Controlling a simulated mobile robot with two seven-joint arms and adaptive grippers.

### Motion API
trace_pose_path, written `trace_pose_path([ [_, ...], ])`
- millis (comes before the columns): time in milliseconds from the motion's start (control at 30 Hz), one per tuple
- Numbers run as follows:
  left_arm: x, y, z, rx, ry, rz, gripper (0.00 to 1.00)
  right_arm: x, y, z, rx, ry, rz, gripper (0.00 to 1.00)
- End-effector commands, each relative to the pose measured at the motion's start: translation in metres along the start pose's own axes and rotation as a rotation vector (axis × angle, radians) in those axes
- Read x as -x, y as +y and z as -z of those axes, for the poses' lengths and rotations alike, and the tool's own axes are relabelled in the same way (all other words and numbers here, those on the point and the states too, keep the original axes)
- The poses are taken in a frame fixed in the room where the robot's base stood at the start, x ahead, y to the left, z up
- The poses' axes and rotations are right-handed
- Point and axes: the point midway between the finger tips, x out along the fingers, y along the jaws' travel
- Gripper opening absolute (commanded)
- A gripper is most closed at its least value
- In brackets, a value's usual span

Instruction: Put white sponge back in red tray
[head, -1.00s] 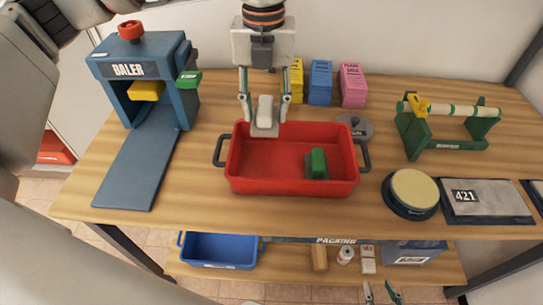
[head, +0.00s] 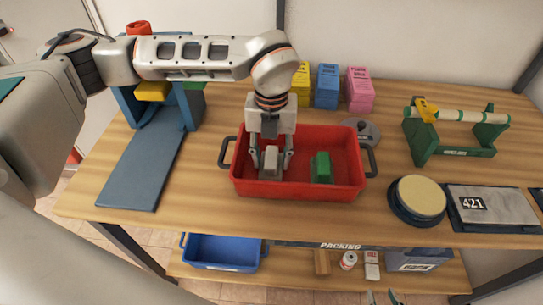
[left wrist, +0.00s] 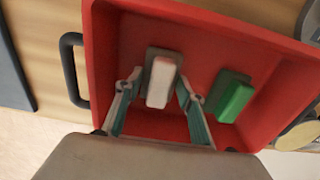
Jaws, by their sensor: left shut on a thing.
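The white sponge (head: 270,161), a pale block on a grey base, is inside the red tray (head: 300,190), in its left half. My left gripper (head: 271,168) reaches down into the tray and is shut on the sponge. The sponge also shows between the fingers in the left wrist view (left wrist: 161,80). I cannot tell whether its base touches the tray floor. A green sponge (head: 321,168) lies in the tray to its right, apart from it. My right gripper (head: 381,298) shows only its spread fingertips at the bottom edge, open and empty.
The baler (head: 150,107) stands to the left, partly behind my left arm. Yellow, blue and pink boxes (head: 327,86) stand behind the tray. A green roll stand (head: 455,135), a round yellow-topped pad (head: 417,197) and a scale (head: 492,203) are to the right.

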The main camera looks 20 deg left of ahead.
Motion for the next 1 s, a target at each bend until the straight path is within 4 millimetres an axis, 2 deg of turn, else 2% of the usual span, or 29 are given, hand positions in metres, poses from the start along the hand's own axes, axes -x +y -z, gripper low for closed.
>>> trace_pose_path([
  [333,-0.003,0.0,0.0,0.0,-0.001,0.001,0.21,-0.001,0.0,-0.002,0.0,-0.001,0.0,0.33],
  [367,-0.002,0.0,0.0,0.0,-0.001,0.001,0.46,-0.001,0.0,-0.001,0.0,-0.001,0.0,0.33],
  [400,-0.002,0.0,0.0,0.0,-0.002,0.001,0.55,0.0,0.0,-0.001,0.0,-0.001,0.0,0.33],
  [767,0.0,0.0,-0.001,0.0,-0.002,0.001,0.55,0.0,0.0,-0.001,0.001,-0.001,0.0,0.33],
  [867,0.007,-0.001,-0.001,0.0,-0.005,0.002,0.55,0.0,0.0,-0.001,0.0,-0.002,0.0,0.33],
  [1000,0.029,-0.001,-0.001,0.0,-0.006,0.003,0.55,0.0,0.0,-0.002,0.0,-0.004,0.0,0.33],
])
